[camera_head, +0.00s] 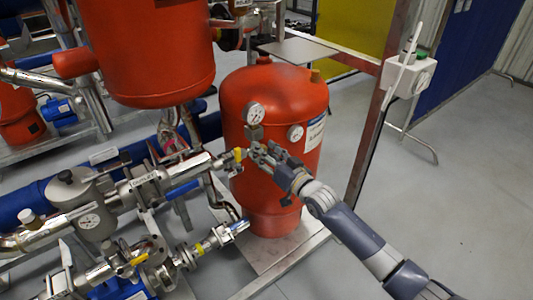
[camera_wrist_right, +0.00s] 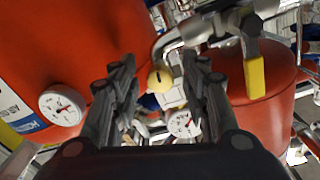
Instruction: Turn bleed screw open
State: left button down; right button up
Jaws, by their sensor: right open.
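The bleed screw (camera_wrist_right: 160,81) is a small round brass head with a dark slot. In the right wrist view it lies between the fingertips of my right gripper (camera_wrist_right: 161,66), beyond them or level with them; I cannot tell which. The fingers stand apart, with a clear gap on each side of the screw. In the head view, my right gripper (camera_head: 258,151) reaches in from the lower right in front of the red tank (camera_head: 275,95). I cannot make out the screw there. My left gripper is not in view.
A valve with a yellow handle (camera_wrist_right: 254,77) stands close to the right finger in the wrist view. Pressure gauges (camera_head: 253,113) sit on the tank front. Steel pipes (camera_head: 182,180) crowd the left side. A metal post (camera_head: 375,115) stands right of the tank. Grey floor is clear at right.

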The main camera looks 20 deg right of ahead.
jog(key=shift+s, duration=0.1)
jog(key=v, duration=1.1)
jog(key=shift+s, duration=0.4)
jog(key=shift+d, duration=0.1)
jog(key=s+d+f+g+h, duration=0.2)
jog(key=d+f, duration=0.1)
jog(key=f, duration=0.8)
jog(key=s+d+f+g+h, duration=0.2)
jog(key=f, duration=0.9)
jog(key=s+d+f+g+h, duration=0.1)
jog(key=s+f+g, duration=0.1)
jog(key=s+f, duration=0.45)
jog(key=s+f+g, duration=0.2)
jog(key=s+f, duration=0.2)
jog(key=f, duration=0.6)
jog(key=s+a+f+g, duration=0.2)
jog(key=s+f, duration=0.4)
jog(key=s, duration=0.5)
jog(key=s+a+f+n+g, duration=0.1)
jog(key=s+f, duration=0.5)
jog(key=s, duration=0.6)
jog(key=s+a+f+n+g+p, duration=0.1)
jog(key=s+a+f+g, duration=0.2)
jog(key=s, duration=0.8)
notch_tip(320, 180, down, 3)
jog(key=shift+s+g+h, duration=0.25)
jog(key=shift+g+h, duration=0.15)
jog(key=shift+g, duration=0.6)
